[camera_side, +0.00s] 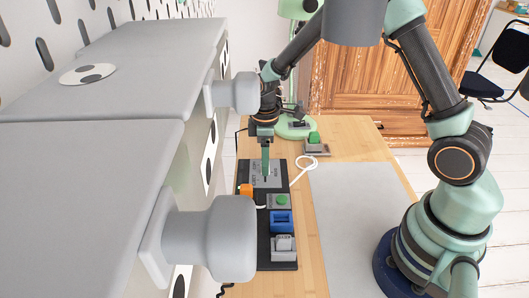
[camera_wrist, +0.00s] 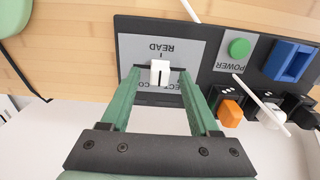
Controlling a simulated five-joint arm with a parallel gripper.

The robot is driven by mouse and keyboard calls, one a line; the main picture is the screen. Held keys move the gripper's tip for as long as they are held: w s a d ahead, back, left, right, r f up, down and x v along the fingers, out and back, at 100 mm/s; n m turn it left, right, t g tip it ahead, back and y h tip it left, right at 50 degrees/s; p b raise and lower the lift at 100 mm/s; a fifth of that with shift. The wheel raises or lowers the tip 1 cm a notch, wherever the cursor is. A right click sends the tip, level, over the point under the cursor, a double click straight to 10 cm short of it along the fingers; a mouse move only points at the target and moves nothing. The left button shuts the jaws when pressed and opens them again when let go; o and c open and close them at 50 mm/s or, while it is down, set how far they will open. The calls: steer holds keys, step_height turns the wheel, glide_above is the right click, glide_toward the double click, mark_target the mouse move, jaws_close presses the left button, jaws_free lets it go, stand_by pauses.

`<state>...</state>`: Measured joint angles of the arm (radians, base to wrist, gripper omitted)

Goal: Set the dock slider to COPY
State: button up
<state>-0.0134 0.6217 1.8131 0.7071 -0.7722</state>
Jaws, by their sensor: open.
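The dock slider is a small white knob (camera_wrist: 160,73) with a dark centre line on a grey plate (camera_wrist: 203,52), which also shows in the side view (camera_side: 275,170). Lettering on the plate's near side is partly covered by my fingers, so COPY cannot be read in full. My gripper (camera_wrist: 160,84) is open, with one green finger on each side of the knob and gaps between. In the side view my gripper (camera_side: 265,177) points down at the plate; the knob is hidden there.
The black dock strip also bears a green POWER button (camera_wrist: 239,48) and a blue slotted block (camera_wrist: 291,62). An orange plug (camera_wrist: 230,113) and a white cable lie close by. A grey mat (camera_side: 350,220) is clear. Grey drawers with big knobs (camera_side: 235,240) stand at the left.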

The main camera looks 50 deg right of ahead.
steer(key=shift+f, duration=0.4)
steer(key=shift+c, duration=0.4)
jaws_close()
steer(key=shift+d, duration=0.1)
stand_by(0.8)
